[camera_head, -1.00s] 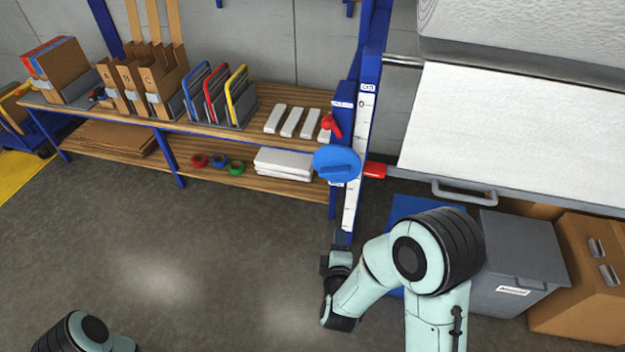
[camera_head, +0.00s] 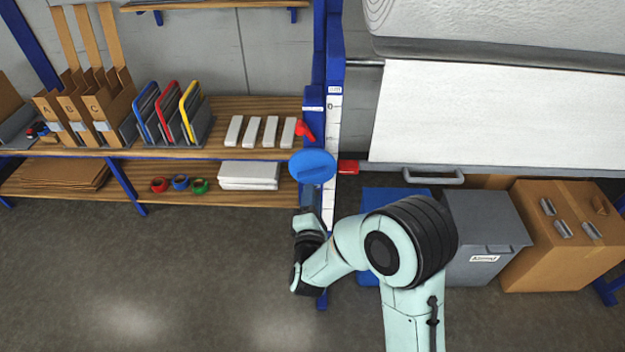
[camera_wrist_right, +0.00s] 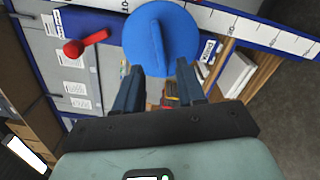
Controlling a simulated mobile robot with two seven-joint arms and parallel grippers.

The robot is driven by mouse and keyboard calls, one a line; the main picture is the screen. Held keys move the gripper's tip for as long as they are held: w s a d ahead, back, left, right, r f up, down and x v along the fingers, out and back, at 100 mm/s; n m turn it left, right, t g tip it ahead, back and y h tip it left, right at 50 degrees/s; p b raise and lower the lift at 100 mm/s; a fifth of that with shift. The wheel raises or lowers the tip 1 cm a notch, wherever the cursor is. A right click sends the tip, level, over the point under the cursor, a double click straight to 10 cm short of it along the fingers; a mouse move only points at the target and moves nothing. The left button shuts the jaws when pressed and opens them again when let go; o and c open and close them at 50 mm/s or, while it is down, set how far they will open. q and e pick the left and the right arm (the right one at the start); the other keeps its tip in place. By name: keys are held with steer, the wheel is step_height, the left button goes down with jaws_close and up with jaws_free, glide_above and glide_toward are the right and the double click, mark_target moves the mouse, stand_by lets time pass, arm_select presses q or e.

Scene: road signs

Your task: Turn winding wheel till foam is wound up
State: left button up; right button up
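The winding wheel (camera_head: 312,166) is a blue disc with a raised grip bar across its face, mounted on the blue upright of the rack. It also shows at the top of the right wrist view (camera_wrist_right: 178,38), with the bar pointing roughly toward my gripper. My right gripper (camera_head: 311,208) is just below the wheel. In the right wrist view its two fingers (camera_wrist_right: 159,82) are apart and empty, short of the bar. The foam is a thick pale roll (camera_head: 490,22) at the upper right, with a white sheet (camera_head: 480,112) spread below it. My left gripper is out of view.
A red lever (camera_head: 304,130) sits just above the wheel and a red handle (camera_head: 347,167) to its right. A wooden shelf (camera_head: 165,140) with dividers and white blocks stands left. A grey bin (camera_head: 483,235) and cardboard box (camera_head: 565,240) stand right. Floor at lower left is clear.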

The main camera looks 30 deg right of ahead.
mark_target(313, 178)
steer(key=p+x, duration=0.1)
steer(key=x, duration=0.5)
steer(key=shift+a, duration=0.1)
jaws_close()
